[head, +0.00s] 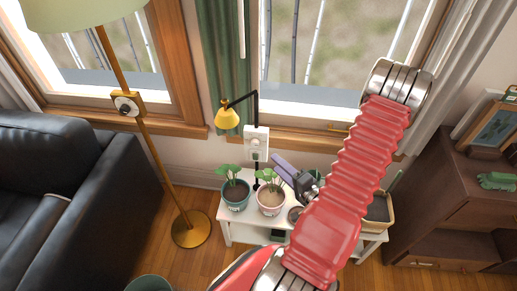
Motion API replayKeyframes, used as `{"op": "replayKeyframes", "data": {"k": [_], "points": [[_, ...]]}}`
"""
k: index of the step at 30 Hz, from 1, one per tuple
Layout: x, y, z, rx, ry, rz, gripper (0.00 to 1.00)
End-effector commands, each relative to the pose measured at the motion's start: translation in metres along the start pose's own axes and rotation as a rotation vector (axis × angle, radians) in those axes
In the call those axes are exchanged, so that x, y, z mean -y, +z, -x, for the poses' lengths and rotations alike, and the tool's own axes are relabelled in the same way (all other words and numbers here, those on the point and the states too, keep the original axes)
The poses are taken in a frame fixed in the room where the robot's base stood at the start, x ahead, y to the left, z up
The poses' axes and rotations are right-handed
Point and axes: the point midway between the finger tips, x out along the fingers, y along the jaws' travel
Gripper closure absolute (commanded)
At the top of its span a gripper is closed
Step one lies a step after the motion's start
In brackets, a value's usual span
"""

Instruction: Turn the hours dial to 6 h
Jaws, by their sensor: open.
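A white box (256,143) with small round dials on its front is fixed to the black post of a small yellow lamp, above the plant table. The dials and their markings are too small to read, so I cannot tell which is the hours dial or where it points. My gripper (277,164), with purple-grey fingers, is open just below and to the right of the box. It looks empty, and I cannot tell how far it is from the box in depth. My red arm hides part of the table.
A white table (229,221) bears several potted plants, including a green pot (236,205) and a pink pot (270,208) below my gripper. A brass floor lamp (191,229) with a round control (127,106) and a black sofa (75,210) stand left. A brown cabinet (450,215) stands right.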

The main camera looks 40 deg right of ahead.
Motion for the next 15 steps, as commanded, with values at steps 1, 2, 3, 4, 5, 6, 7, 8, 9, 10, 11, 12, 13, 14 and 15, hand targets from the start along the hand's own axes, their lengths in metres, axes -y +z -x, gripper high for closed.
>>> {"op": "replayKeyframes", "data": {"k": [1, 2, 3, 4, 5, 6, 7, 8, 9, 10, 11, 12, 13, 14, 15], "points": [[0.000, 0.001, -0.005, 0.003, -0.001, 0.001, 0.55], [0.000, 0.001, -0.007, 0.003, -0.001, 0.001, 0.55], [0.000, 0.001, -0.011, 0.003, -0.001, 0.000, 0.55], [0.000, 0.001, -0.014, 0.004, -0.001, 0.000, 0.55], [0.000, 0.002, -0.017, 0.004, -0.001, 0.000, 0.55], [0.000, 0.001, -0.021, 0.003, 0.000, 0.000, 0.55], [0.000, 0.001, -0.023, 0.003, 0.000, 0.001, 0.55], [0.000, 0.001, -0.027, 0.004, 0.000, 0.001, 0.55], [0.000, 0.001, -0.030, 0.003, 0.000, 0.002, 0.55], [0.000, 0.001, -0.034, 0.003, 0.000, 0.002, 0.55], [0.000, 0.001, -0.037, 0.003, 0.000, 0.002, 0.55], [0.000, 0.001, -0.041, 0.002, 0.000, 0.001, 0.55], [0.000, 0.001, -0.043, 0.003, 0.000, 0.001, 0.55], [0.000, 0.001, -0.047, 0.003, -0.001, 0.000, 0.55], [0.000, 0.001, -0.051, 0.003, 0.000, 0.001, 0.55]]}}
